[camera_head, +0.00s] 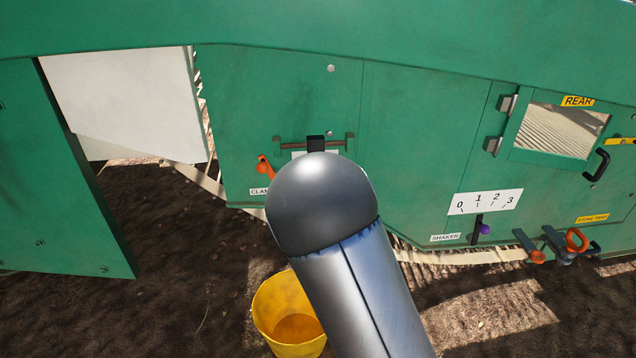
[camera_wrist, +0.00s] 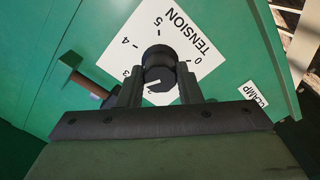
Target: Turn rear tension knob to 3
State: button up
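In the wrist view a black round knob (camera_wrist: 159,60) sits on a white TENSION dial plate (camera_wrist: 190,30) on the green panel. The dial is turned in this picture, with 0, 5, 4 and 3 around the knob and what looks like a 2 near its lower edge. My gripper (camera_wrist: 159,82) has one finger on each side of the knob. I cannot tell whether the fingers touch it. In the head view my arm hides the knob and gripper.
In the wrist view a brown rod (camera_wrist: 88,88) sticks out left of the dial. In the head view an orange clamp handle (camera_head: 264,168), a 0–3 shaker scale (camera_head: 486,201) and a REAR window (camera_head: 560,130) are on the panel. A yellow bucket (camera_head: 275,300) stands on the soil.

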jog(key=o, duration=0.4)
jog(key=shift+s, duration=0.15)
jog(key=s+d+p, duration=0.1)
jog(key=s+p, duration=0.9)
jog(key=s, duration=0.1)
jog(key=s+d+p, duration=0.1)
jog(key=s+p, duration=0.4)
jog(key=s, duration=0.1)
jog(key=shift+d, duration=0.35)
